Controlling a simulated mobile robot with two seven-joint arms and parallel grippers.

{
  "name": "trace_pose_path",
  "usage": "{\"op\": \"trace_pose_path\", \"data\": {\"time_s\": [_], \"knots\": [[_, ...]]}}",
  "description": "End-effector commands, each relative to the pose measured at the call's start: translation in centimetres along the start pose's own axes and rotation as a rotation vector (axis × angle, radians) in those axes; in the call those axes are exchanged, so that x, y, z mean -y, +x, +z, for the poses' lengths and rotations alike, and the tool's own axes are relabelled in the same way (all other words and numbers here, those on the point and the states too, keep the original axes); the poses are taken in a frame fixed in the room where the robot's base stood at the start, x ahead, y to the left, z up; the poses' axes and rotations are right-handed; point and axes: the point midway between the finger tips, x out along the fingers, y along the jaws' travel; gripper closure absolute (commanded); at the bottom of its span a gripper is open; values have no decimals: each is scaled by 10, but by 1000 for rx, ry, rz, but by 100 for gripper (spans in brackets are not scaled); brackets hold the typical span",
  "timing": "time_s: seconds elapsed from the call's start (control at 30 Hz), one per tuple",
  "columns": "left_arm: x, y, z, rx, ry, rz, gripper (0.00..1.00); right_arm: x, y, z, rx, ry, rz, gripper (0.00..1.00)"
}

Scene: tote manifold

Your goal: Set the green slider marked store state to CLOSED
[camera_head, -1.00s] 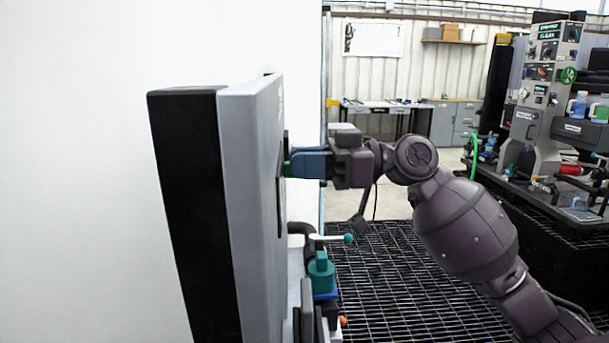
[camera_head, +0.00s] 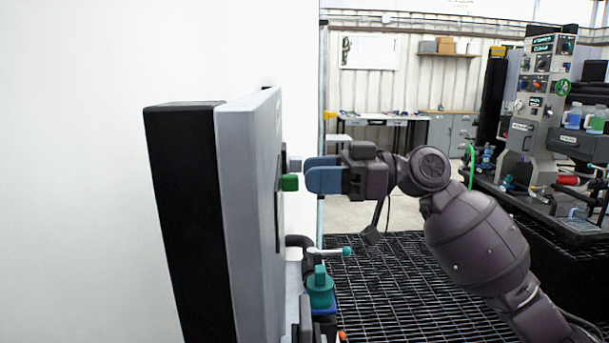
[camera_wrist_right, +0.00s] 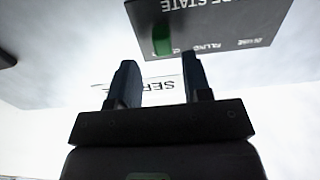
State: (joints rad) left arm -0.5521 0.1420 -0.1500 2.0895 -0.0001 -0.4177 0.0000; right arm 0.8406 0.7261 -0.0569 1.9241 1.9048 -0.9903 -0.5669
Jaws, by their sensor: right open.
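The green slider (camera_head: 289,182) sticks out from the face of the grey panel (camera_head: 247,215), seen nearly edge-on in the head view. In the right wrist view the slider (camera_wrist_right: 161,40) sits at the left end of a dark plate (camera_wrist_right: 215,22), whose partly cut-off text appears upside down and includes "STATE". Smaller markings beside the slider are too blurred to read surely. My right gripper (camera_head: 313,174) is open and empty, just right of the slider and apart from it. In the wrist view its fingers (camera_wrist_right: 159,80) point toward the plate. My left gripper is not in view.
A grey knob (camera_head: 294,165) sits beside the slider on the panel. Below are a teal valve (camera_head: 319,288) and a pipe with a teal-tipped lever (camera_head: 330,251). A bench with equipment (camera_head: 540,150) stands at the far right.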

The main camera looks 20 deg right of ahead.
Motion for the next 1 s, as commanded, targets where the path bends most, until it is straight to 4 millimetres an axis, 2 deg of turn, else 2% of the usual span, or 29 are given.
{"op": "trace_pose_path", "data": {"time_s": [0.2,0.43,0.63,1.0], "knots": [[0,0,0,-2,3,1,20,-1,-41,2,1,3,3,55],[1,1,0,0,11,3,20,-1,-73,1,0,0,3,55],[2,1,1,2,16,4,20,0,-84,0,1,0,1,55],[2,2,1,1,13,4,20,0,-84,0,0,0,1,55]]}}
